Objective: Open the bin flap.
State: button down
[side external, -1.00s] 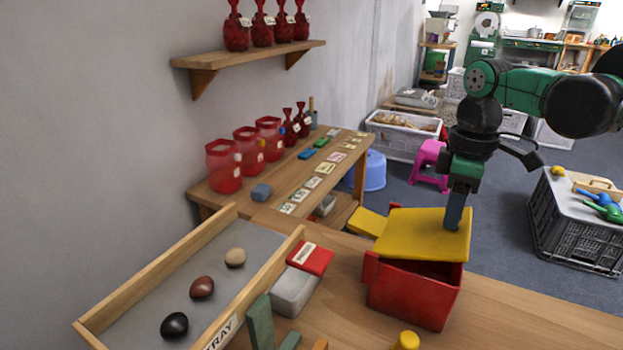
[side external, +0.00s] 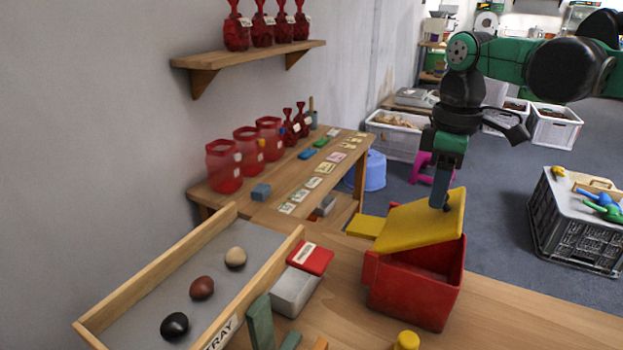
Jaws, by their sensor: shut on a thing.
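The red bin (side external: 412,291) stands on the wooden table. Its yellow flap (side external: 420,221) is tilted up at the right side, and the dark red inside shows through the gap. My gripper (side external: 442,205) points down at the flap's upper right part, with its fingers shut on the flap. The exact grip on the flap's edge is partly hidden by the fingers.
A wooden tray (side external: 101,318) with several stones lies to the left. A yellow knob (side external: 406,341) is in front of the bin. The table right of the bin is clear.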

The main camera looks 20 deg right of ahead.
jog(key=shift+w+a, duration=0.1)
jog(key=shift+w+a+r, duration=0.65)
jog(key=shift+w, duration=0.05)
jog(key=shift+w+a+r, duration=0.4)
jog(key=shift+w+a, duration=0.4)
jog(key=shift+a, duration=0.05)
jog(key=shift+w+a+r, duration=0.2)
jog(key=shift+w+a, duration=0.65)
jog(key=shift+w, duration=0.05)
jog(key=shift+w+a, duration=0.75)
jog(key=shift+a, duration=0.05)
